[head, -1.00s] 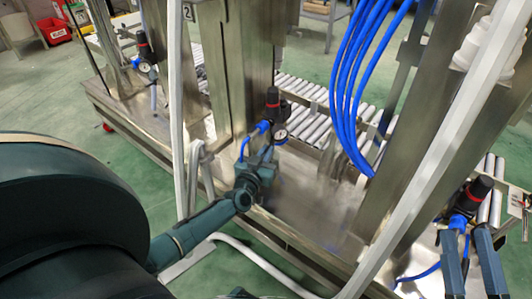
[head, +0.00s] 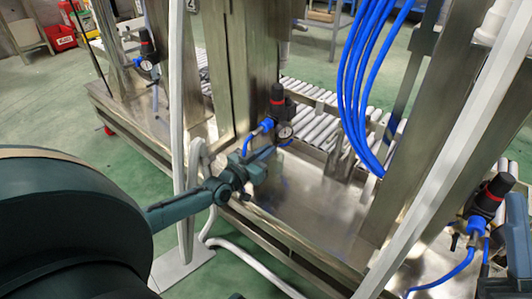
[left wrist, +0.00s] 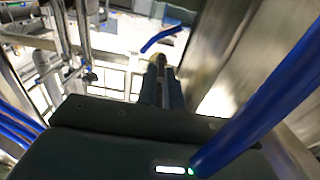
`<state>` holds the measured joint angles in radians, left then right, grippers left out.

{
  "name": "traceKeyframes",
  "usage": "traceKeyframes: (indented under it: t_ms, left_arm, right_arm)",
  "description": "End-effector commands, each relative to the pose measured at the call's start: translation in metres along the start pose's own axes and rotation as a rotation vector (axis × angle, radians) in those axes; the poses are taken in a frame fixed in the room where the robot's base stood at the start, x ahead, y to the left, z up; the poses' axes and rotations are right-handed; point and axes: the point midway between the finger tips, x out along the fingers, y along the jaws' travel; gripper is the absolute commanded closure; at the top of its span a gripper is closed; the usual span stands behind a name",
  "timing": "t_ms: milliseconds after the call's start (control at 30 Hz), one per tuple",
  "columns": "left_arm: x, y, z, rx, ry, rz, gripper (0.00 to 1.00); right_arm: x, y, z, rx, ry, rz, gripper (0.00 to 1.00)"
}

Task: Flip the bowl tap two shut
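A black regulator with a red-ringed knob (head: 277,104) and a round gauge (head: 285,131) stands at the middle of the metal bench, with a blue fitting and hose (head: 266,126) at its left. My left gripper (head: 254,163) is just below and left of it. In the left wrist view its two dark fingers (left wrist: 163,88) are parallel with a narrow gap. A short blue piece (left wrist: 160,38) lies beyond the fingertips. The tap itself and its lever are not clear; the gripper covers that spot. My right gripper (head: 515,245) is partly cut off at the right edge.
A pale slanted bar (head: 455,145) and several blue hoses (head: 365,90) stand to the right. Another red-knobbed regulator (head: 490,198) is at the right. Rollers (head: 318,130) lie behind.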

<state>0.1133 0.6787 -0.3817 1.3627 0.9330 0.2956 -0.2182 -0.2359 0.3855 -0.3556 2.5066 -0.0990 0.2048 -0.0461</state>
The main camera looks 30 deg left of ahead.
Motion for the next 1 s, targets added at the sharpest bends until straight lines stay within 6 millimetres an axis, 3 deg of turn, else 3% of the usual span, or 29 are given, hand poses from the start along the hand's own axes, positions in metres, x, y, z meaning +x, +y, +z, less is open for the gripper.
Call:
traceKeyframes:
  t_ms: [267,567,633,733,1000]
  left_arm:
    - [0.0,0.0,0.0,0.0,0.001,0.0,0.7]
    - [-0.004,0.0,-0.001,0.0,-0.001,-0.001,0.7]
    - [-0.01,0.0,-0.001,0.0,-0.003,0.0,0.7]
    - [-0.027,0.0,-0.003,0.002,-0.005,0.0,0.7]
    - [-0.088,0.0,-0.004,0.002,-0.005,0.0,0.7]
  right_arm:
    - [0.0,0.0,0.0,0.001,-0.001,0.0,0.71]
    - [0.002,0.001,-0.002,0.002,-0.002,0.0,0.71]
    - [0.005,0.003,-0.003,0.008,-0.011,0.001,0.71]
    - [-0.004,-0.004,0.013,0.08,-0.122,0.014,0.71]
    - [-0.025,-0.019,0.034,0.226,-0.352,0.04,0.71]
